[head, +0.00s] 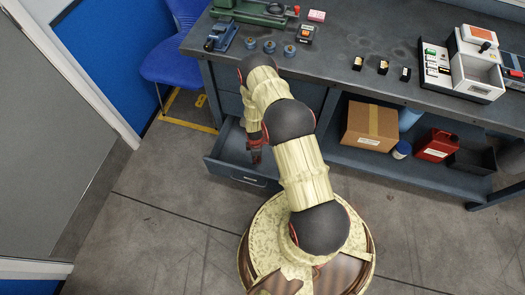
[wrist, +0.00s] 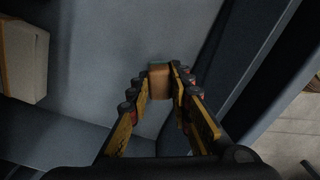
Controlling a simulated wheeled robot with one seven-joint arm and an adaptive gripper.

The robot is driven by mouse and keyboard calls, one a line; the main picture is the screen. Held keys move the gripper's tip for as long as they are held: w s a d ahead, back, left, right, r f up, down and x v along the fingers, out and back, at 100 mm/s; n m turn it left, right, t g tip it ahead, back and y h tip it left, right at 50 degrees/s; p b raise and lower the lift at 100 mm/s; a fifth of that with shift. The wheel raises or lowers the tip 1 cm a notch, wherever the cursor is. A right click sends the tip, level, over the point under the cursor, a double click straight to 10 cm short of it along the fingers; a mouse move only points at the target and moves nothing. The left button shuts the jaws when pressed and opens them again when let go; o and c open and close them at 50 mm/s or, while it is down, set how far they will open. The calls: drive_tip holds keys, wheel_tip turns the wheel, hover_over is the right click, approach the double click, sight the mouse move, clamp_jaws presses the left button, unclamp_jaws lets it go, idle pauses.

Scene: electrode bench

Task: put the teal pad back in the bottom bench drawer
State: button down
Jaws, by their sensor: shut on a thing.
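The bottom bench drawer (head: 242,177) is pulled open under the left end of the bench, and the part of its inside that shows looks bare. My gripper (head: 256,157) reaches down over the open drawer, partly hidden by my arm in the head view. The pad cannot be made out in the head view. Its height above the drawer floor is unclear.
A cardboard box (head: 370,126) stands on the bench's lower shelf, right of the drawer, near a red can (head: 436,146). The bench top (head: 335,72) holds a green machine, several small parts and a white device. A blue chair (head: 175,62) stands left. Floor before the drawer is clear.

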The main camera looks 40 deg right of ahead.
sight(257, 168)
wheel_tip(257, 168, down, 9)
drive_tip(key=b, duration=0.3)
drive_tip(key=shift+f+b, duration=0.15)
drive_tip(key=shift+b, duration=0.2)
drive_tip(key=shift+f, duration=0.15)
drive_tip(key=c, duration=1.6)
unclamp_jaws()
drive_tip(key=shift+c, duration=0.2)
